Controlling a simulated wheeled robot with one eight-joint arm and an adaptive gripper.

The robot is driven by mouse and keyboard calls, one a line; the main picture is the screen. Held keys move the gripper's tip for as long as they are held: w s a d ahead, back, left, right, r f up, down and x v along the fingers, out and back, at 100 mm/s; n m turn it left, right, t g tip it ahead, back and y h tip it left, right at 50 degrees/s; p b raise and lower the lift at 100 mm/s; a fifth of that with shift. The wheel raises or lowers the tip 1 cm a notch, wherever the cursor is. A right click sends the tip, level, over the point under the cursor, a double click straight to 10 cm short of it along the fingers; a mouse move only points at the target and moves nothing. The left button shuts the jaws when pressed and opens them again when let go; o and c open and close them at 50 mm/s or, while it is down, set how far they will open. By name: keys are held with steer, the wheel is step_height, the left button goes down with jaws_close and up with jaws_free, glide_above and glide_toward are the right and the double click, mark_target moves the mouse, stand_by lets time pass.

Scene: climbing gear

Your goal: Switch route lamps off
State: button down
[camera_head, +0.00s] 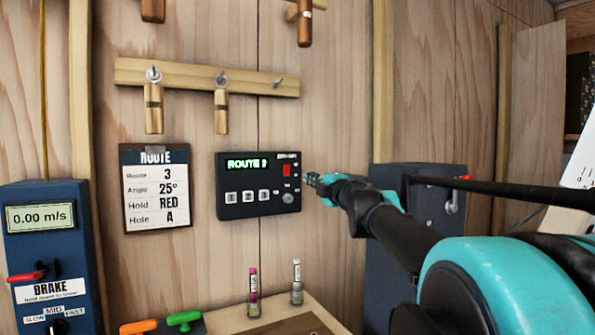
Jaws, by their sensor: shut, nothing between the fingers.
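The dark route control box (235,208) is mounted on the wooden wall, with a lit green display (247,163) reading "ROUTE" and a character I cannot read clearly. Below the display is a row of pale buttons (247,196). At the box's right side are a small red switch (286,170) and a round grey knob (288,198); their settings are too small to tell. My gripper (309,179) is shut and empty, just right of the red switch in the picture. I cannot tell whether it touches the box.
A route card (156,188) lists route 3, 25°, RED, hole A. A blue brake unit (45,255) stands at left, a dark blue box (395,250) behind my arm. Two small tubes (253,285) (296,283) stand on a wooden ledge below. A peg rail (190,77) hangs above.

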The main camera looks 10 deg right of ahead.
mark_target(286, 167)
stand_by(0.3)
steer(key=x, duration=1.4)
steer(key=shift+w+a+r, duration=0.1)
steer(key=shift+w+r, duration=0.15)
steer(key=shift+w, duration=0.1)
steer(key=shift+s, duration=0.2)
